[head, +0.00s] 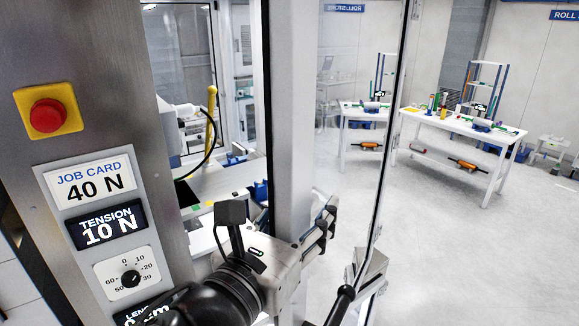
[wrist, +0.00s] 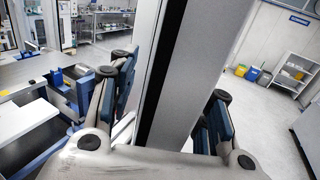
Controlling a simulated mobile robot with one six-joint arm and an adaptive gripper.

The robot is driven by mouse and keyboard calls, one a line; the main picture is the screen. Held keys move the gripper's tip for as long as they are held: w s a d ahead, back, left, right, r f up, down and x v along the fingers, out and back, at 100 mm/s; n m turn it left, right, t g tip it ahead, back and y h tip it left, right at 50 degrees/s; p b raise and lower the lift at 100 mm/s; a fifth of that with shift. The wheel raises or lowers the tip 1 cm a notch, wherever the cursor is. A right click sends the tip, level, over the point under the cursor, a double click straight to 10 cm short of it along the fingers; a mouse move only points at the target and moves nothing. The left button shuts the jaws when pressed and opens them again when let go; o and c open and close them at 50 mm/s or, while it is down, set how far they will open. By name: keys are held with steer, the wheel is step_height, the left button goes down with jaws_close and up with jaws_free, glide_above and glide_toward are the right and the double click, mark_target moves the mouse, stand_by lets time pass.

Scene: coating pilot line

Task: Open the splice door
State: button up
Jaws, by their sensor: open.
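The splice door appears to be the clear framed panel (head: 350,130) right of a thick pale post (head: 290,110) in the head view; the room shows through it. My gripper (head: 318,228) is low in front of the post. In the wrist view my gripper (wrist: 165,105) is open, one finger on each side of an upright grey post (wrist: 190,65) with a dark strip. I cannot tell whether either finger touches it. A grey bracket (head: 371,268) sits by the panel's lower edge. A black round-ended rod (head: 342,300) is beside it; I cannot tell what it belongs to.
The left panel carries a red stop button (head: 47,115), a job card reading 40 N (head: 90,183), a tension display reading 10 N (head: 107,224) and a dial (head: 130,277). The machine bed (head: 215,185) lies behind the opening. Worktables (head: 470,124) stand far right; floor between is clear.

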steer(key=shift+s, duration=0.1)
steer(key=shift+c, duration=0.7)
jaws_close()
stand_by(0.3)
